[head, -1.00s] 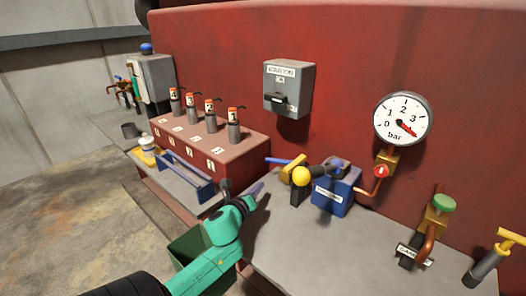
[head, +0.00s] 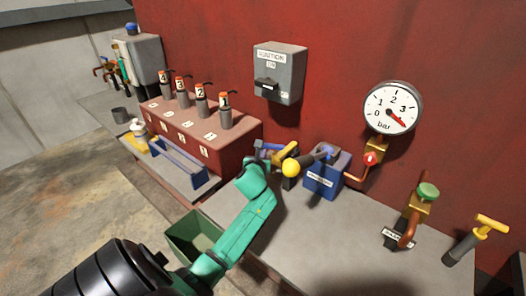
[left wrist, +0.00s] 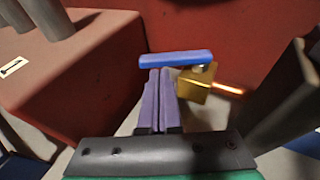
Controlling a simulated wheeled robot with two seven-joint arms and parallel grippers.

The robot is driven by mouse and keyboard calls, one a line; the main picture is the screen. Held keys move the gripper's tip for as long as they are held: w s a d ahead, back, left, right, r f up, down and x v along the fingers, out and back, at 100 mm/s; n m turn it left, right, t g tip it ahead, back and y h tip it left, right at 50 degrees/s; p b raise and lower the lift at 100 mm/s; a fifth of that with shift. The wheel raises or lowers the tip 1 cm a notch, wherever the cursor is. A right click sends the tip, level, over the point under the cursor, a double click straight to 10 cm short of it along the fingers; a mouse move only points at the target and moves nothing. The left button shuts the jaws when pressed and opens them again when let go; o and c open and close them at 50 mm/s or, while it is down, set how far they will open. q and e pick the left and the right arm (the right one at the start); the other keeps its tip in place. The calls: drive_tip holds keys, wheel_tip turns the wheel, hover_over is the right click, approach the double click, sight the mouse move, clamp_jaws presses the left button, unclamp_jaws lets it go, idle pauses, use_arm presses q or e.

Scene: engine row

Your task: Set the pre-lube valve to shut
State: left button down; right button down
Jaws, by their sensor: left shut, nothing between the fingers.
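A brass valve (left wrist: 196,84) with a blue lever (left wrist: 175,59) sits beside a blue box (head: 326,178). In the left wrist view the lever lies nearly level, reaching left from the valve, roughly along the line of the copper pipe (left wrist: 228,89). I cannot read a label naming it as the pre-lube valve. My left gripper (head: 267,153) is at this valve and partly hides it in the head view. Its purple fingers (left wrist: 160,76) are shut and empty, with their tips close to the lever; I cannot tell if they touch. My right gripper is not in view.
A lever with a yellow ball (head: 291,168) stands close right of my gripper. A red block with several numbered levers (head: 204,133) is to the left. A gauge (head: 391,107), a green-knobbed valve (head: 428,191) and a yellow T-handle (head: 491,223) are right. A green bin (head: 190,232) is below.

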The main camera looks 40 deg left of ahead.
use_arm(q)
drive_tip(key=shift+w+a, duration=0.25)
drive_tip(key=shift+w, duration=0.3)
